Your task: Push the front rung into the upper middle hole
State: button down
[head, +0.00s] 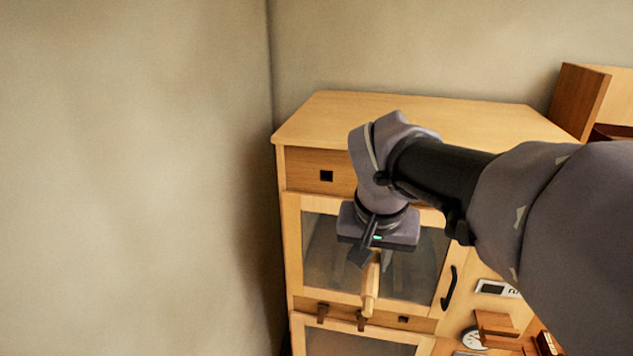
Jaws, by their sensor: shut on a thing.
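My gripper (373,260) points down in front of the wooden cabinet's upper glass door and is shut on a light wooden rung (370,288). The rung hangs below the fingers, close to upright and slightly tilted; its top is hidden between them. Another small dark hole (403,319) shows in the rail below the glass. The rest of the upper rail is hidden behind my wrist, so I cannot tell whether a middle hole is there. The rung is apart from the visible holes.
The glass door has a black handle (448,288). A white display (497,289), a round dial (474,339) and small wooden blocks (497,326) lie at lower right. Bare wall stands left.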

jog(key=shift+w+d, duration=0.25)
jog(key=shift+w, duration=0.65)
jog(key=shift+w+d, duration=0.1)
jog(key=shift+w, duration=0.1)
jog(key=shift+w+d+p, duration=0.1)
jog(key=shift+w+p, duration=0.2)
jog(key=shift+w, duration=0.15)
jog(key=shift+w+d+p, duration=0.25)
jog(key=shift+w, duration=0.4)
jog(key=shift+w+d+p, duration=0.2)
jog(key=shift+w, duration=0.4)
jog(key=shift+w, duration=0.2)
jog(key=shift+w+d+p, duration=0.25)
jog(key=shift+w+p, duration=0.1)
jog(key=shift+w, duration=0.45)
jog(key=shift+w+d+p, duration=0.3)
jog(key=shift+w+p, duration=0.05)
jog(key=shift+w, duration=0.4)
jog(key=shift+w+d+p, duration=0.25)
jog(key=shift+w+p, duration=0.1)
jog(key=shift+w, duration=0.45)
